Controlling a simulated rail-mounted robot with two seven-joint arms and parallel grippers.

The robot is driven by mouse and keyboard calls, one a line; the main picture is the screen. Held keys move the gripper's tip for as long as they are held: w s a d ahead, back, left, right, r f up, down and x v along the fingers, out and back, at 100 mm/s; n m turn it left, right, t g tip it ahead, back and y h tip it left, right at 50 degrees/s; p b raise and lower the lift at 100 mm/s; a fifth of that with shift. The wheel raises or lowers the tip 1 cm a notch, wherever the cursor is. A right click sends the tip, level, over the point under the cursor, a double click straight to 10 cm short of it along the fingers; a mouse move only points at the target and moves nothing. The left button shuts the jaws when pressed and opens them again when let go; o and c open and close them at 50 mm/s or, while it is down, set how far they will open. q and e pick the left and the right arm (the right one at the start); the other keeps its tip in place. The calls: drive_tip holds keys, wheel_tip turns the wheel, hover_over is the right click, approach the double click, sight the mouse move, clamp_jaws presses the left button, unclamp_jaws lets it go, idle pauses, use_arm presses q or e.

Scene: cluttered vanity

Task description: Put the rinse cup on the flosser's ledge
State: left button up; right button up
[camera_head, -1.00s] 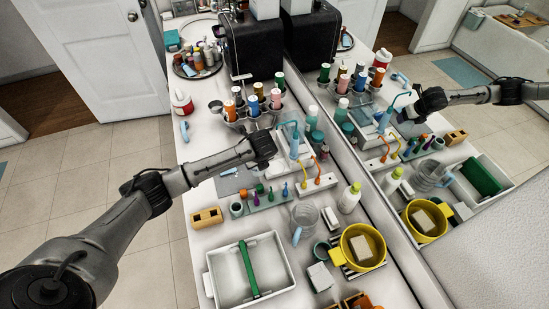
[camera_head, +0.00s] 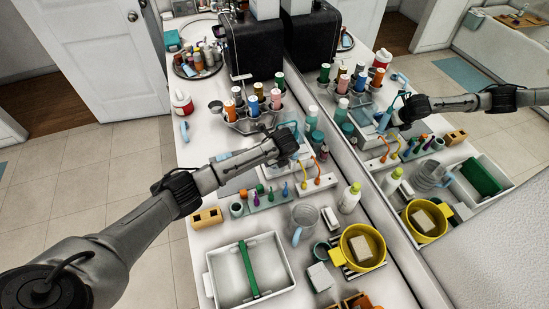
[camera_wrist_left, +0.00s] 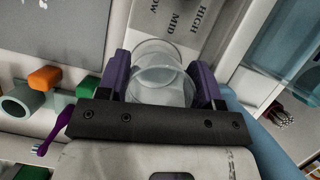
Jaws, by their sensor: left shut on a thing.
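My left gripper (camera_head: 288,147) is over the flosser, near the mirror. The left wrist view shows its purple fingers (camera_wrist_left: 160,86) shut on a clear, see-through rinse cup (camera_wrist_left: 160,70). The cup is hidden in the head view. The flosser (camera_wrist_left: 178,18) has a pale surface marked HIGH, MID and LOW, just beyond the cup. A blue translucent part (camera_wrist_left: 285,45) is at the right. In the head view the arm covers much of the flosser's white base (camera_head: 306,156). I cannot tell whether the cup touches the ledge. My right gripper is out of view.
A brush rack (camera_head: 262,200) and a white stand with orange and yellow hooked items (camera_head: 320,184) are close below the gripper. A clear jug (camera_head: 304,213), yellow pot (camera_head: 362,247) and white tray (camera_head: 222,279) stand nearer. A bottle caddy (camera_head: 250,123) is behind. The mirror runs along the right.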

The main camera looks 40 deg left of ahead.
use_arm(q)
drive_tip(key=o, duration=0.6)
drive_tip(key=shift+f, duration=0.1)
drive_tip(key=shift+o, duration=0.2)
drive_tip(key=v, duration=1.2)
